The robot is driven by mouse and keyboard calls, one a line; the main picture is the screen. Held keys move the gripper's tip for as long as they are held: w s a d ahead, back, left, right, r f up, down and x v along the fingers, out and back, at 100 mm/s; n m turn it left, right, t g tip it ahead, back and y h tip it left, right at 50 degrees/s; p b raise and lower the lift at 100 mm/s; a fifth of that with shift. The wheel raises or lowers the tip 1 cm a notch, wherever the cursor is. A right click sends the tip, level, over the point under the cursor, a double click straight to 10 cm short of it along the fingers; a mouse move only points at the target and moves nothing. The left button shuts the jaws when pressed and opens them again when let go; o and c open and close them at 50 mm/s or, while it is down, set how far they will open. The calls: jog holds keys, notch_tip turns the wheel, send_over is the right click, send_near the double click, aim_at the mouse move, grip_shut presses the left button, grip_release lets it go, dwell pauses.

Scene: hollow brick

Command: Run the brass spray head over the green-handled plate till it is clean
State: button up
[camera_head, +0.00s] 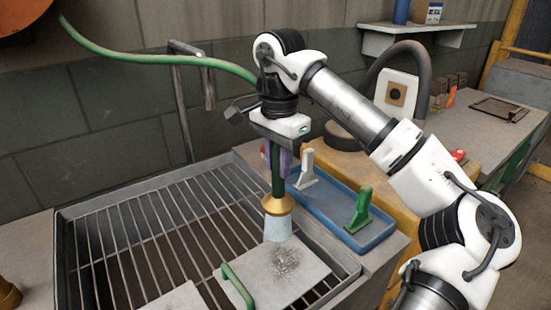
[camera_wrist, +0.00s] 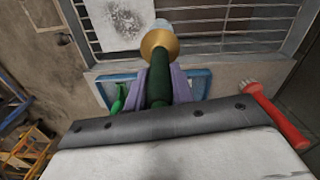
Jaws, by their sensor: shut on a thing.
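My gripper (camera_head: 277,152) is shut on the dark green grip of the spray head, which points down. The brass spray head (camera_head: 278,205) hangs over the grate, and a pale spray cone (camera_head: 278,229) runs from it to the far edge of the green-handled plate (camera_head: 305,277). The plate lies flat on the bars, its green handle (camera_head: 236,287) at the left. A dark speckled patch of dirt (camera_head: 287,264) is on its surface. In the wrist view the brass head (camera_wrist: 157,42) is beyond the green grip (camera_wrist: 158,86), and the dirty plate (camera_wrist: 97,31) is at upper left.
A blue tray (camera_head: 330,214) right of the sink holds a green-handled tool (camera_head: 358,212) and a pale tool (camera_head: 307,170). A second plate (camera_head: 178,299) shows at the bottom edge. A green hose (camera_head: 150,58) crosses the wall. A red-handled brush (camera_wrist: 280,118) shows in the wrist view.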

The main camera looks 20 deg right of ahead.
jog(key=shift+s+d, duration=0.25)
jog(key=shift+s, duration=0.95)
jog(key=shift+s+d, duration=0.2)
jog(key=shift+s, duration=0.95)
jog(key=s+a+b, duration=0.1)
jog(key=s+a, duration=0.1)
jog(key=a, duration=0.5)
jog(key=shift+a, duration=0.3)
dwell(1.1)
jog(key=shift+s+b, duration=0.2)
jog(key=shift+b, duration=0.15)
dwell(0.5)
jog(key=shift+s+d, duration=0.2)
jog(key=shift+s, duration=0.45)
jog(key=shift+s+d, duration=0.15)
jog(key=shift+s, duration=0.5)
jog(key=shift+d, duration=0.15)
